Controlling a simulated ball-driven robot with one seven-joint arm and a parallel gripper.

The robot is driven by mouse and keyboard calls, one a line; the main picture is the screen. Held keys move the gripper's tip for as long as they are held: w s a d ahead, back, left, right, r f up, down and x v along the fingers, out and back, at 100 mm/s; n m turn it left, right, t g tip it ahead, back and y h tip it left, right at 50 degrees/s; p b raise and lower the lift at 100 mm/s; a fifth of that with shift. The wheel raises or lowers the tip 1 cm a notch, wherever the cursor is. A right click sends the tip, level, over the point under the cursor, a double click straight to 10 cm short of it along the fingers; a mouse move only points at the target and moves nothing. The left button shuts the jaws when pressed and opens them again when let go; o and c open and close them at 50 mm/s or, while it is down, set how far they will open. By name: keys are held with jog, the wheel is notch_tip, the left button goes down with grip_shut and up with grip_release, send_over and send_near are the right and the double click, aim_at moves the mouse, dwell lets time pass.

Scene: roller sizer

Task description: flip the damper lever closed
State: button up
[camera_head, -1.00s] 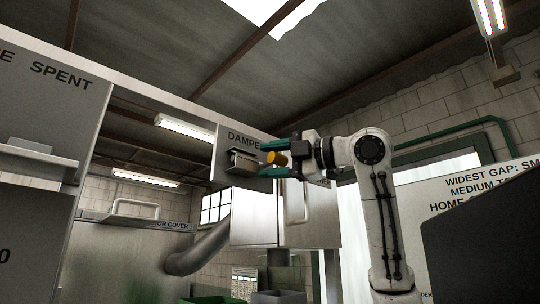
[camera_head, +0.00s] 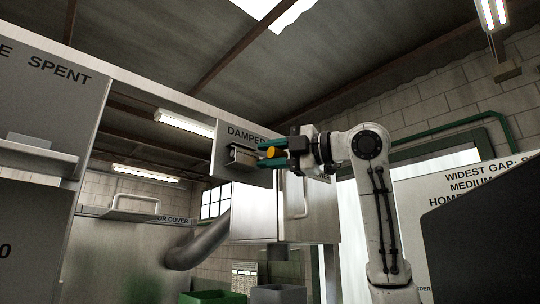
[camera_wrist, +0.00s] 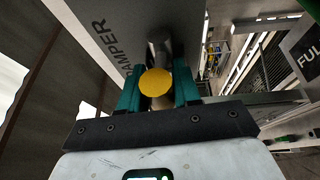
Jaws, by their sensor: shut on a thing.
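The damper lever has a round yellow knob (camera_head: 270,152) on its end and stands out from a grey panel marked DAMPER (camera_head: 226,150). My gripper (camera_head: 262,154) has its two teal fingers on either side of the lever, shut on it. In the wrist view the yellow knob (camera_wrist: 155,83) faces the camera between the fingers, and a grey cylindrical part (camera_wrist: 159,45) shows beyond it. The lever's pivot and much of its shaft are hidden by the fingers and knob.
A grey cabinet with a white handle (camera_head: 296,198) hangs just below my gripper. A cover with a handle (camera_head: 134,207) and a thick duct (camera_head: 200,246) lie lower left. A green bin (camera_head: 213,297) and a grey bin (camera_head: 279,294) stand below.

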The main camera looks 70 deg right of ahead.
jog(key=shift+r, duration=0.1)
jog(key=g, duration=0.1)
jog(key=r+m+g, duration=0.1)
jog(key=g, duration=0.1)
jog(key=shift+w+r+y, duration=0.15)
jog(key=shift+y, duration=0.25)
jog(key=shift+w+d+r+m+g+y, duration=0.15)
jog(key=shift+r+m+g+y, duration=0.15)
jog(key=shift+g, duration=0.55)
jog(key=shift+w+d+r+m+g+y, duration=0.15)
jog(key=shift+m+g+y, duration=0.15)
jog(key=shift+g, duration=0.55)
jog(key=o, duration=1)
jog(key=shift+c, duration=0.2)
jog(key=shift+f, duration=0.1)
